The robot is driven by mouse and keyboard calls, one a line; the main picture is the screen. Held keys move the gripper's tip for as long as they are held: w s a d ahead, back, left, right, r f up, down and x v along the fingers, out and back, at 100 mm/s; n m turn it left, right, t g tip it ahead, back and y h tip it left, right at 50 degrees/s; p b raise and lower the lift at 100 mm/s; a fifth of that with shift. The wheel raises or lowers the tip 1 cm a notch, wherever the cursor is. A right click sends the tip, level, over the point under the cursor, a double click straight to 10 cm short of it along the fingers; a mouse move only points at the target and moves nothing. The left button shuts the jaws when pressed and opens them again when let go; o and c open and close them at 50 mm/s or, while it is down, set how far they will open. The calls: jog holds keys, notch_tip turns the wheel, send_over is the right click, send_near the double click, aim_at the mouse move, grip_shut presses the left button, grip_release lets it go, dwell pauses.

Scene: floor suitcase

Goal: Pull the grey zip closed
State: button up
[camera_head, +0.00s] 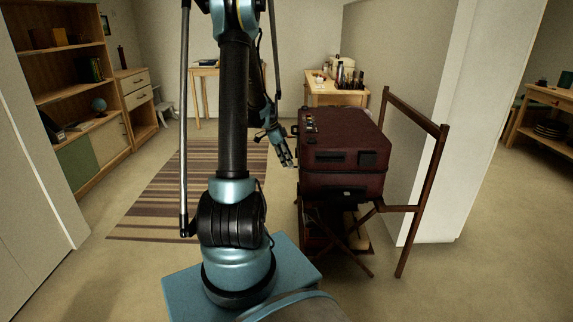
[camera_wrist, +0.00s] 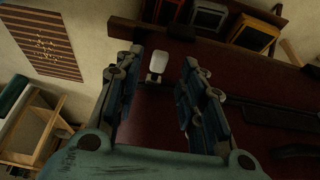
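The dark red suitcase (camera_head: 345,130) rests on a folding wooden rack, right of my arm. In the wrist view its red side (camera_wrist: 250,85) fills much of the picture. A small pale grey tab (camera_wrist: 158,61), which looks like the zip pull, shows on the suitcase between my fingertips. My gripper (camera_head: 287,158) is beside the suitcase's left side. In the wrist view my gripper (camera_wrist: 163,68) is open, its two fingers apart on either side of the tab. I cannot tell whether either finger touches it. The zip's track is hard to make out.
The rack's dark wooden frame (camera_head: 443,165) rises right of the suitcase, near a white wall end (camera_head: 478,120). Small items (camera_head: 308,121) lie on the suitcase top. A striped rug (camera_head: 165,190) lies left. A cluttered desk (camera_head: 345,97) stands behind. Floor at front right is clear.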

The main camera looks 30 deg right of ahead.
jog(key=shift+x, duration=1.25)
grip_shut()
jog(key=w+d, duration=0.7)
jog(key=w, duration=0.5)
jog(key=shift+w+d, duration=0.2)
jog(key=shift+d, duration=0.1)
grip_release()
jog(key=v, duration=1.2)
